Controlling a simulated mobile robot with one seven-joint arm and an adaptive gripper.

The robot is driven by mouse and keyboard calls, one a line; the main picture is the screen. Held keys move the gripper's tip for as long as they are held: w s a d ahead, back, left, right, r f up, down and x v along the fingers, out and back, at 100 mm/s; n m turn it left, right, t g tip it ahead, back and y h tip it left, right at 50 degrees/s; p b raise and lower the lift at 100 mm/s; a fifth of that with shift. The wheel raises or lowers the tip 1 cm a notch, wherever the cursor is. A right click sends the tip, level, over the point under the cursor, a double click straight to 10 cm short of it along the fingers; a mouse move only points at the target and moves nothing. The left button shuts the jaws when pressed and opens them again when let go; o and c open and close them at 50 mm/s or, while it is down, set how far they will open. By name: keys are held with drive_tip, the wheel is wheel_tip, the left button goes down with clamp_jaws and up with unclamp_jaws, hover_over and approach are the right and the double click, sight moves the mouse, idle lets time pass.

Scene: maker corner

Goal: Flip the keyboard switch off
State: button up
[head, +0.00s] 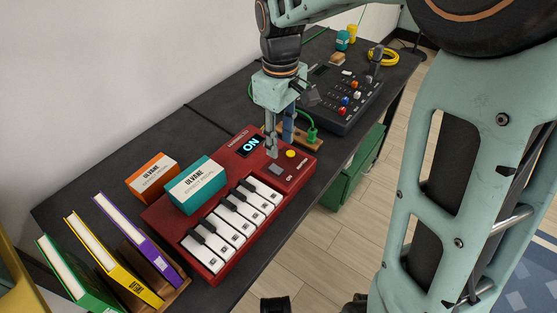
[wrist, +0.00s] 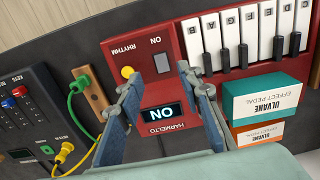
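The red keyboard (head: 228,228) lies on the dark table, and its upper part shows in the wrist view (wrist: 190,30). Its display (head: 251,144) reads ON; the display also shows in the wrist view (wrist: 160,114). A grey switch (head: 276,169) sits beside a printed ON label, and it shows in the wrist view (wrist: 162,62). My gripper (head: 280,150) is over the panel between the display and the switch. In the wrist view its two fingers (wrist: 158,75) are apart with nothing between them. I cannot tell whether a fingertip touches the panel.
A yellow button (head: 290,153) is close to the switch. A teal box (head: 195,188) rests on the keyboard's back left part, with an orange box (head: 150,176) behind it. Books (head: 115,260) stand at the left. A dark control box (head: 345,98) with cables is beyond the keyboard.

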sight(280, 172)
wheel_tip(280, 172, down, 9)
drive_tip(key=shift+r+b, duration=0.2)
drive_tip(key=shift+b, duration=0.6)
